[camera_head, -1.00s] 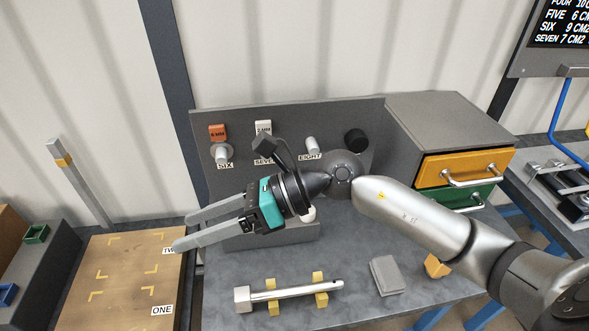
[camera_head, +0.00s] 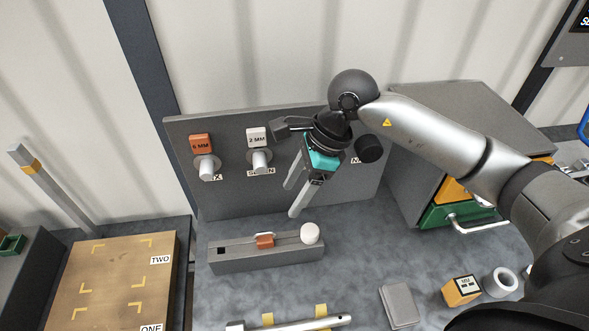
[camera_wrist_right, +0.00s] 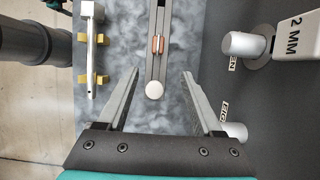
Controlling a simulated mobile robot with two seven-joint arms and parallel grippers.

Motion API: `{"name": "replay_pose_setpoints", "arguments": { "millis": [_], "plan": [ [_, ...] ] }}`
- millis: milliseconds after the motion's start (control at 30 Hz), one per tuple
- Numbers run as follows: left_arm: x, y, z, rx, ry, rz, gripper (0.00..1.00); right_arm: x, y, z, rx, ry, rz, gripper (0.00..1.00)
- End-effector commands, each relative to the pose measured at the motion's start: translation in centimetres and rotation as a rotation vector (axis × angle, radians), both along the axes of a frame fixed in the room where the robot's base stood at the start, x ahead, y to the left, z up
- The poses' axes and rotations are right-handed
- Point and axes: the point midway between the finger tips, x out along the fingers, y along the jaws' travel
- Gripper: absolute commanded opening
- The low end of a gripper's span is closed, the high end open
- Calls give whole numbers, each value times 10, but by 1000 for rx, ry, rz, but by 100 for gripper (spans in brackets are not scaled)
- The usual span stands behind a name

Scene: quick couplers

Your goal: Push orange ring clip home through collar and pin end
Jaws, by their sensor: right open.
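My right gripper (camera_head: 294,200) is open and empty, its fingers pointing down above the table, behind the grey slotted block (camera_head: 225,262) and in front of the upright panel. It also shows open in the right wrist view (camera_wrist_right: 161,72). A small orange piece (camera_head: 264,240), perhaps the ring clip, sits in the slotted block; the wrist view shows it too (camera_wrist_right: 158,45). A white round knob (camera_head: 310,233) is at the block's right end. A metal pin (camera_head: 300,326) with a hole near its right end lies on yellow supports. A grey ring (camera_head: 499,281), perhaps the collar, lies at right. My left gripper is out of view.
The grey panel (camera_head: 225,125) carries pegs with an orange 6 MM tag (camera_head: 200,143) and a white 2 MM tag (camera_head: 257,136). A drawer cabinet (camera_head: 465,120) stands right. A grey block (camera_head: 399,305) and yellow block (camera_head: 461,290) lie in front. A marked wooden board (camera_head: 110,290) is left.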

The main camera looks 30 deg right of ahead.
Motion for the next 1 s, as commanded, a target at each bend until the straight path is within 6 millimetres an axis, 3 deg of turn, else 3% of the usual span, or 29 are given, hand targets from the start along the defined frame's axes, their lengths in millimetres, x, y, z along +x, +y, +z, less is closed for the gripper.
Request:
{"name": "replay_pose_setpoints", "arguments": {
  "millis": [167, 367, 700, 1000],
  "plan": [
    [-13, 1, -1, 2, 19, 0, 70, 1, 7, -13, 4, 4, 2, 68],
    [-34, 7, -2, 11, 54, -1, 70, 4, 20, -47, 5, 6, 2, 68],
    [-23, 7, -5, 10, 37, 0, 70, 11, 45, -109, 5, 4, 0, 68],
    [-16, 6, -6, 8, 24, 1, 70, 15, 56, -138, 3, 2, 0, 68]
  ]
}}
